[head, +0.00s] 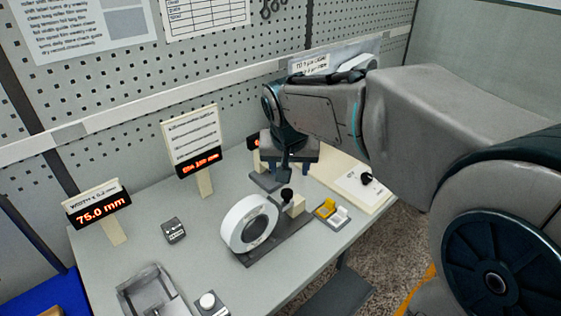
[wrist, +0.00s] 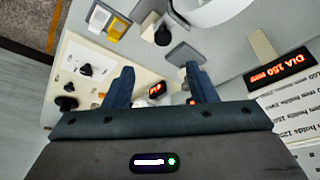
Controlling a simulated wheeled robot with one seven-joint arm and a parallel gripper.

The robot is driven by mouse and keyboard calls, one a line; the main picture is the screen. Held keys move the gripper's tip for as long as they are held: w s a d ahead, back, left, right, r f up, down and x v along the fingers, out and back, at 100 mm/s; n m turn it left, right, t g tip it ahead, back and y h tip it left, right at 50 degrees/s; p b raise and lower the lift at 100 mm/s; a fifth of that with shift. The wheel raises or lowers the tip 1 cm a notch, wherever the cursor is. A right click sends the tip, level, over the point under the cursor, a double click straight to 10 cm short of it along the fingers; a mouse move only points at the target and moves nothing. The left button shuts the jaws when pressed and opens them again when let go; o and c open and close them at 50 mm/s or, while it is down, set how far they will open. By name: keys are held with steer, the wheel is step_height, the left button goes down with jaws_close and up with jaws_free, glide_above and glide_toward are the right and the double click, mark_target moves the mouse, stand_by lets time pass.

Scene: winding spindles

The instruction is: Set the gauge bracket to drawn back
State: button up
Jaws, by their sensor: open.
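I cannot say for certain which part is the gauge bracket; the likeliest is the cream block with a black knob (head: 287,197) at the far end of a dark base. A large white roll (head: 236,222) stands upright on that base. The black knob also shows in the wrist view (wrist: 162,36). My gripper (head: 285,168) is open and empty, pointing down above the bench behind the knob. In the wrist view its fingers (wrist: 158,78) are apart, with a grey plate (wrist: 184,53) just beyond the right fingertip. My arm hides part of the bench's far end.
A yellow and white switch (head: 331,212) lies right of the base. A cream panel with black knobs (head: 355,185) is behind it. Displays read 75.0 mm (head: 103,210) and DIA 150 mm (wrist: 282,68). A grey tray (head: 150,290) is at front left. The bench's left middle is mostly clear.

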mark_target(287, 191)
steer(key=x, duration=1.4)
steer(key=shift+w+a+r, duration=0.2)
steer(key=shift+w, duration=0.1)
steer(key=shift+c, duration=0.2)
steer(key=c, duration=1.1)
jaws_close()
